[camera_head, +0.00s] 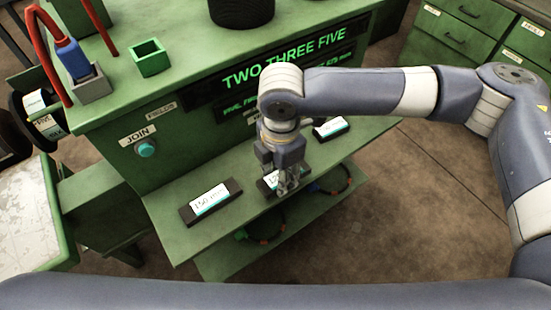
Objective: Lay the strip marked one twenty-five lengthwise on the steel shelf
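Three dark strips with white and cyan labels lie on the green front ledge (165,215). The left strip (210,202) reads 150 mm. The middle strip (268,185) has a partly covered label that seems to begin with "12". The right strip (330,129) has a label too small to read surely. My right gripper (286,188) points down at the middle strip, its fingers over the strip's right part. I cannot tell whether they are shut on it. My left gripper is out of view. Which surface is the steel shelf is not clear.
A lower green shelf (222,262) under the ledge holds dark cable loops with orange parts. The green machine behind bears a lit display (285,72), a JOIN button (146,148), a small green box (149,58) and a black cylinder (241,10). Drawers (462,35) stand at upper right.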

